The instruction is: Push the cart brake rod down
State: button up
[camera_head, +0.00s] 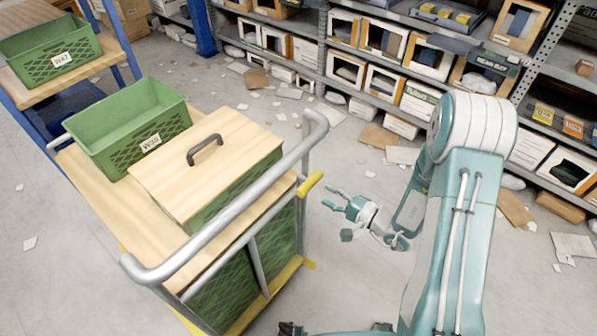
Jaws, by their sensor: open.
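The cart (222,226) stands at the left centre, with a grey tubular handle and green mesh sides. A short yellow rod (310,184), which looks like the brake rod, sticks out at the cart's right side below the handle and tilts up to the right. My gripper (334,204) is open and empty, just right of the rod and slightly lower in the picture. Its fingers point left toward the cart. It appears apart from the rod; the depth between them is hard to judge.
On the cart are a wood-lidded green crate (205,160) with a dark handle and an open green crate (128,122). A blue-framed rack (100,60) stands at left. Shelves with boxes (405,50) line the back. Cardboard and paper scraps litter the floor.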

aim_at(301, 177)
jog(key=shift+m+t+h, duration=0.4)
jog(key=shift+t, duration=0.2)
jog(key=x, duration=0.3)
jog(key=f+x, duration=0.1)
jog(key=x, duration=0.3)
jog(key=w+f+x, duration=0.1)
jog(key=x, duration=0.2)
jog(key=shift+w+d, duration=0.1)
jog(key=shift+w, duration=0.15)
jog(key=shift+c, duration=0.3)
